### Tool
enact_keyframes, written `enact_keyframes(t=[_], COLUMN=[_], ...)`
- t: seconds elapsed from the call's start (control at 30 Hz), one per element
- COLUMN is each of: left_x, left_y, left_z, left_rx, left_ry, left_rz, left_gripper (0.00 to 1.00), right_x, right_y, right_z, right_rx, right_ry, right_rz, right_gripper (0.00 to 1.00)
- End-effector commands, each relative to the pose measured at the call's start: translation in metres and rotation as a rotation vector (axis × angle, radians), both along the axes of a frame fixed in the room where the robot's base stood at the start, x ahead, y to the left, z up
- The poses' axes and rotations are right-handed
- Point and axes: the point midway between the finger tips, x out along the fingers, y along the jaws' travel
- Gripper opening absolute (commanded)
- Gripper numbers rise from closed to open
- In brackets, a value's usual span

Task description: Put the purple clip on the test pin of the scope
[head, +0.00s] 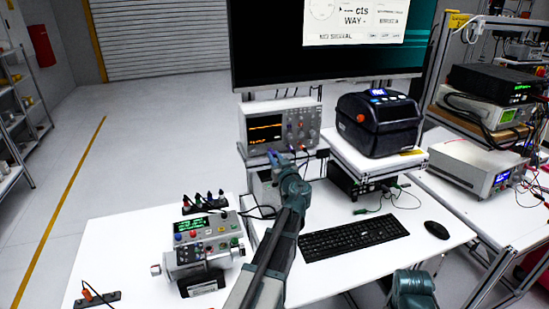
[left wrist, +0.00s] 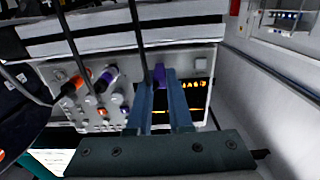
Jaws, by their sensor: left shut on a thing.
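The scope (head: 256,112) stands at the back of the bench with an orange trace on its screen; its front fills much of the left wrist view (left wrist: 210,62), turned over. My left gripper (head: 277,160) is in front of the scope's lower front. In the left wrist view its fingers (left wrist: 166,88) are shut on the purple clip (left wrist: 159,76), with a dark lead running up from it. The clip is close in front of the scope's face; I cannot tell whether it touches. I cannot make out the test pin.
A rack of several clips (head: 204,203) stands behind a grey test box (head: 208,236) on the left bench. A keyboard (head: 354,237) and mouse (head: 436,230) lie at right. A black printer (head: 378,124) stands right of the scope. Orange and purple plugs (left wrist: 107,76) sit on the scope's front.

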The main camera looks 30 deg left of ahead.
Motion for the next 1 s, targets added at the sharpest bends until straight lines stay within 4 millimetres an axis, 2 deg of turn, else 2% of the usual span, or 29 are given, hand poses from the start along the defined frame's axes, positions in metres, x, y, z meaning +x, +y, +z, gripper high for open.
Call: enact_keyframes(t=[0.93, 0.97, 1.0], left_x=[0.0014, 0.0014, 0.0014], left_y=[0.0016, 0.0016, 0.0017], left_z=[0.0000, 0.0000, 0.0000], left_rx=[0.000, 0.000, 0.000], left_ry=[0.000, 0.000, 0.000], left_rz=[0.000, 0.000, 0.000], left_gripper=[0.00, 0.20, 0.27], right_x=[0.0000, 0.0000, 0.0000], right_y=[0.0000, 0.0000, 0.0000], right_z=[0.0000, 0.0000, 0.0000], right_rx=[0.000, 0.000, 0.000], right_ry=[0.000, 0.000, 0.000], right_rz=[0.000, 0.000, 0.000], right_gripper=[0.50, 0.50, 0.50])
